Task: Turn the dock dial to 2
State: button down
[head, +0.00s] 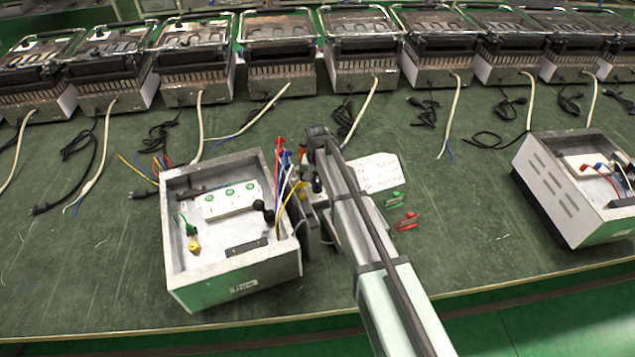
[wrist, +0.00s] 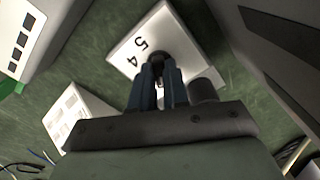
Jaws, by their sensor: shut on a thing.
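The dock dial is a dark round knob (wrist: 157,58) on a white plate (wrist: 124,53) in the wrist view. The numbers 5 and 4 show on the plate left of the knob; other numbers, including the 2, are hidden or out of view. My gripper (wrist: 158,78) has its two blue-grey fingers closed around the knob. I cannot tell which number the dial points to. In the head view, my arm reaches down beside the right wall of an open metal box, and the dial cannot be made out there.
The open metal box (head: 273,270) holds a white terminal block (head: 230,200), and coloured wires rise at its right corner. A white card (head: 377,172), a green clip (head: 395,201) and a red clip (head: 407,221) lie right of my arm. Another open box (head: 565,195) stands far right.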

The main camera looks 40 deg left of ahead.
jog(key=c, duration=1.1)
grip_release()
notch_tip(320, 180, up, 14)
jog(key=shift+f, duration=0.1)
